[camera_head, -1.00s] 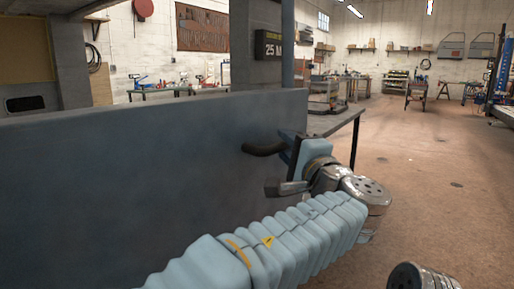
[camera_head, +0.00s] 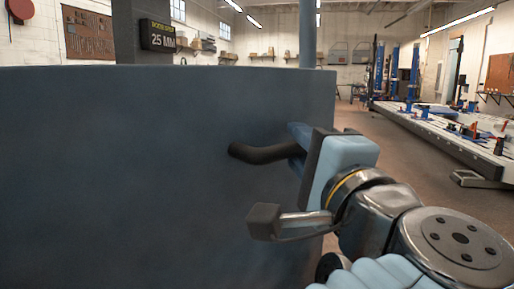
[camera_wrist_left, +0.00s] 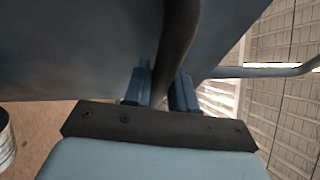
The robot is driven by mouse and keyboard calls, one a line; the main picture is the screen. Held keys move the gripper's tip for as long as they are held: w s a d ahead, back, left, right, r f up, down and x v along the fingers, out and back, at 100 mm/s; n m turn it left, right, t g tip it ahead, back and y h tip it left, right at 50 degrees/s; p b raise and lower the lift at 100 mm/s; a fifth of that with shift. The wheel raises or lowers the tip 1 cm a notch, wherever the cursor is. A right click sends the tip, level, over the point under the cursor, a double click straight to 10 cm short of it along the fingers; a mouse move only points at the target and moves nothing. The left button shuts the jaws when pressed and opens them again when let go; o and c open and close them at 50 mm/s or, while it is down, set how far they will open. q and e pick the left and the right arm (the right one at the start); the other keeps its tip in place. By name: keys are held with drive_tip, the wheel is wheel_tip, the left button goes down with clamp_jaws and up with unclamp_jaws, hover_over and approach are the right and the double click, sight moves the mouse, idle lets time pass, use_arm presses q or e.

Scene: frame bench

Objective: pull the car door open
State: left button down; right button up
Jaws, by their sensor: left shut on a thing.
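The car door is a large dark blue-grey panel (camera_head: 120,180) filling the left and middle of the head view. A black curved handle (camera_head: 255,153) stands out from it near its right edge. My left gripper (camera_head: 297,150) is at the right end of the handle. In the left wrist view the handle (camera_wrist_left: 178,45) runs between the two blue fingers (camera_wrist_left: 160,88), which are shut on it. The panel also fills the upper left of the wrist view. My right gripper shows in neither view.
A long light bench or frame table (camera_head: 450,130) with blue and red fixtures stands at the right. Brown floor shows between it and the door edge. A grey post (camera_head: 307,40) rises behind the door. Shelves with boxes line the back wall.

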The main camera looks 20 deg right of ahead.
use_arm(q)
drive_tip(key=shift+s+d+f, duration=0.1)
drive_tip(key=shift+s, duration=0.05)
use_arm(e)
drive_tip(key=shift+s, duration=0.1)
use_arm(q)
drive_tip(key=c, duration=1)
unclamp_jaws()
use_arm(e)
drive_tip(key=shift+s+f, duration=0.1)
